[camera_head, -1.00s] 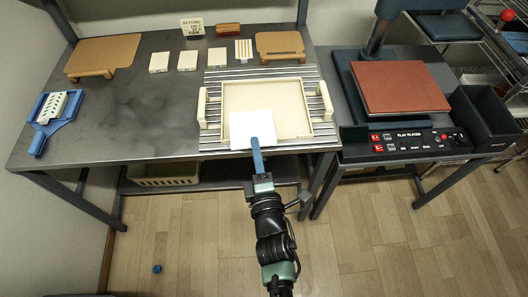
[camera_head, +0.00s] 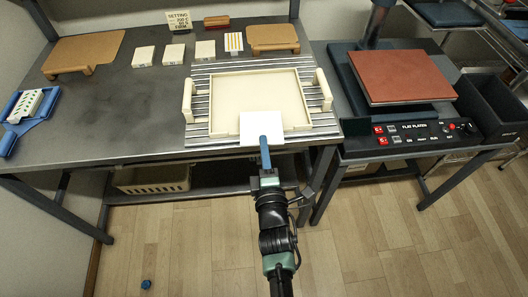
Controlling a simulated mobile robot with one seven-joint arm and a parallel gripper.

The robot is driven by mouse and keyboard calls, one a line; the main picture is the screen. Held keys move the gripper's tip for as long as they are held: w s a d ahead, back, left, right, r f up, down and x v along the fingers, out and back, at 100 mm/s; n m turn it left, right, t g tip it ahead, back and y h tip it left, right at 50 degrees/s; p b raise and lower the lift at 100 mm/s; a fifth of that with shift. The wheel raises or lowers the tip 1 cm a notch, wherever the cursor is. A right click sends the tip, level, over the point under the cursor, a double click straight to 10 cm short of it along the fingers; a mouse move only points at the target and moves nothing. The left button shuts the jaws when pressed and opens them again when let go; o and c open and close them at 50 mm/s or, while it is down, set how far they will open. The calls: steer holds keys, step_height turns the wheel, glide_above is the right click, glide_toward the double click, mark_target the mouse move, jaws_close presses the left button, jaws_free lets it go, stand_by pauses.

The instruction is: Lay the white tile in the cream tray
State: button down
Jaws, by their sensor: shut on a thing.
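The white tile (camera_head: 262,124) is a plain square in the head view, at the end of my gripper (camera_head: 265,145). A narrow blue strip runs from my gripper over the tile's near part; my gripper is shut on the tile. The cream tray (camera_head: 302,100) is a shallow empty rectangle with raised rims and a handle at each side. The tile overlaps the middle of the tray's front rim and hides part of it. Its height above the rim is hard to tell.
The tray sits on a slatted metal rack (camera_head: 200,122) on the grey table (camera_head: 110,110). Small cream blocks (camera_head: 205,50) and tan boards (camera_head: 85,53) stand behind. A blue holder (camera_head: 28,112) is at far left. A press with a red-brown plate (camera_head: 400,75) is at right.

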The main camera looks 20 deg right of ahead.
steer(key=shift+f, duration=0.35)
steer(key=shift+f+b, duration=0.3)
steer(key=c, duration=1)
jaws_free()
steer(key=shift+r, duration=0.1)
steer(key=shift+r, duration=0.1)
steer(key=v, duration=1.2)
steer(key=shift+r, duration=0.1)
